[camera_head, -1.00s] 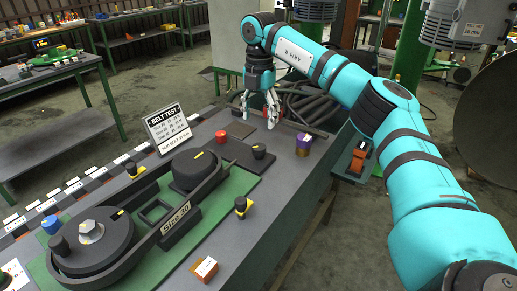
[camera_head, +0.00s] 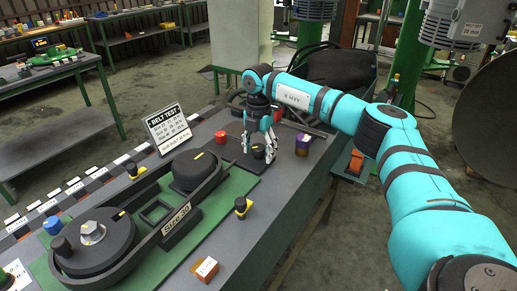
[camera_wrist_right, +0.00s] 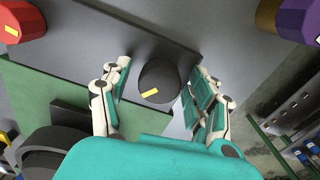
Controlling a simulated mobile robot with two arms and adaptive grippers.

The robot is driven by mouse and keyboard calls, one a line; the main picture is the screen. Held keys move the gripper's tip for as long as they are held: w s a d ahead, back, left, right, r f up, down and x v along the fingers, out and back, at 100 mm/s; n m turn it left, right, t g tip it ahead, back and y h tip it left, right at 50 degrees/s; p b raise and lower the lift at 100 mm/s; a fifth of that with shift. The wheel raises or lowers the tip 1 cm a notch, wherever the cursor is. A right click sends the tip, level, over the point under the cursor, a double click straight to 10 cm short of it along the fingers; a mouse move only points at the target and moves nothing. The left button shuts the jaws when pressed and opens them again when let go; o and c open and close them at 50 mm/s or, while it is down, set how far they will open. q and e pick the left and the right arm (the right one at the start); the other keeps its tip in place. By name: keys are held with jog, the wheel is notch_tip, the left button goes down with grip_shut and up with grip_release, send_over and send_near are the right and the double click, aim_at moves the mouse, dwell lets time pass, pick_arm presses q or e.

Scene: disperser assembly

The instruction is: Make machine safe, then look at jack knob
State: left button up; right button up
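My right gripper (camera_head: 259,158) points down over the bench beside the belt-test sign. Its fingers stand open on both sides of a black knob (camera_wrist_right: 158,82) with a yellow mark, with gaps to it in the right wrist view. The knob (camera_head: 259,151) is partly behind the fingers in the head view. A red knob (camera_head: 221,138) is left of the gripper, and a purple knob (camera_head: 302,144) is to its right. I cannot tell which knob is the jack knob. My left gripper is not in view.
The belt machine (camera_head: 92,246) with its "Size 30" plate fills the near bench. A black-and-yellow knob (camera_head: 240,207) and an orange block (camera_head: 205,269) stand at its right. The belt-test sign (camera_head: 168,127) stands behind. An orange item (camera_head: 356,161) is beyond the bench's right edge.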

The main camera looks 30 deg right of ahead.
jog(key=c, duration=1)
jog(key=shift+c, duration=0.2)
